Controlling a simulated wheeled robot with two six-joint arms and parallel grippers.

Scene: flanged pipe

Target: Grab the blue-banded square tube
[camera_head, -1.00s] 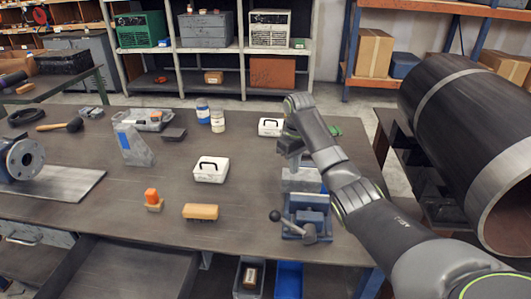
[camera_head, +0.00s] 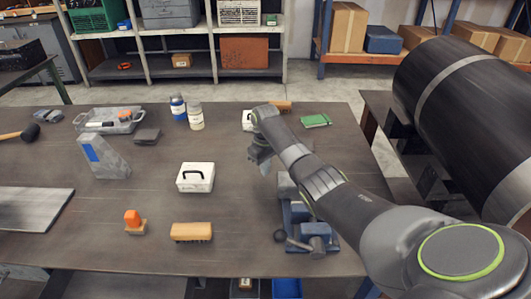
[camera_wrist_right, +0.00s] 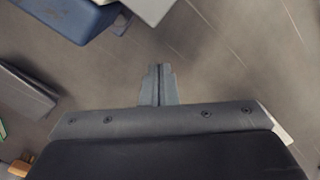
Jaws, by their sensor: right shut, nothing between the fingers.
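The blue-banded square tube appears to be the grey block (camera_head: 108,162) with a blue patch on its left side. It rests on the left part of the workbench in the head view. My right gripper (camera_head: 262,166) hangs over the bench well to the right of it, beyond the small white case. In the right wrist view its fingers (camera_wrist_right: 159,84) are together with nothing between them. No blue-banded tube can be made out there. My left gripper is not in view.
A small white case (camera_head: 195,178) stands between tube and gripper. A blue vise (camera_head: 311,236) sits below my right arm. A grey tray (camera_head: 108,121), two jars, a brush (camera_head: 192,232) and an orange-topped piece (camera_head: 133,220) are around. A large pipe (camera_head: 455,115) is at right.

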